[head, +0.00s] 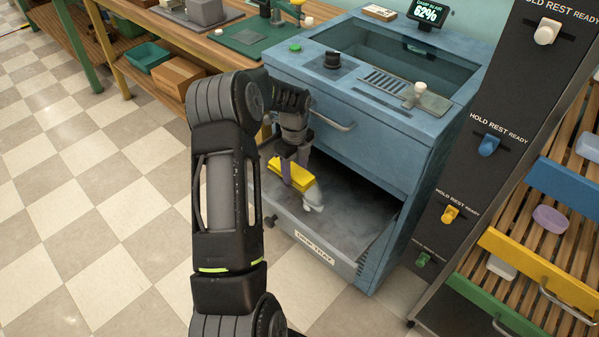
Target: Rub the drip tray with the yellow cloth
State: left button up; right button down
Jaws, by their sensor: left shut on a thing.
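The drip tray (345,222) is the grey, stained, open tray low in the front of the blue machine, with a label on its front edge. My left gripper (295,172) points down over the tray's left part. It is shut on the yellow cloth (279,178), a small folded yellow pad between its fingers. The cloth is low over the tray; I cannot tell whether it touches the surface. A pale whitish lump or smear (313,197) lies on the tray just right of the cloth. My arm hides part of the tray's left side. My right gripper is out of view.
The blue machine (360,125) rises above the tray, with a handle (333,122) on its front. A dark rack with slatted, coloured-front shelves (545,270) stands at the right. A wooden workbench (215,50) stands at the back left. The checkered floor (90,200) is clear at the left.

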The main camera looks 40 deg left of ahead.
pick_arm(q)
jog(key=shift+w+a+f, duration=0.1)
jog(key=shift+w+a, duration=0.1)
jog(key=shift+a, duration=0.4)
jog(key=shift+s+f, duration=0.1)
jog(key=shift+s+d, duration=0.1)
jog(key=shift+s, duration=0.75)
jog(key=shift+d, duration=0.1)
jog(key=shift+d+p, duration=0.35)
jog(key=shift+d, duration=1.3)
jog(key=shift+w, duration=0.1)
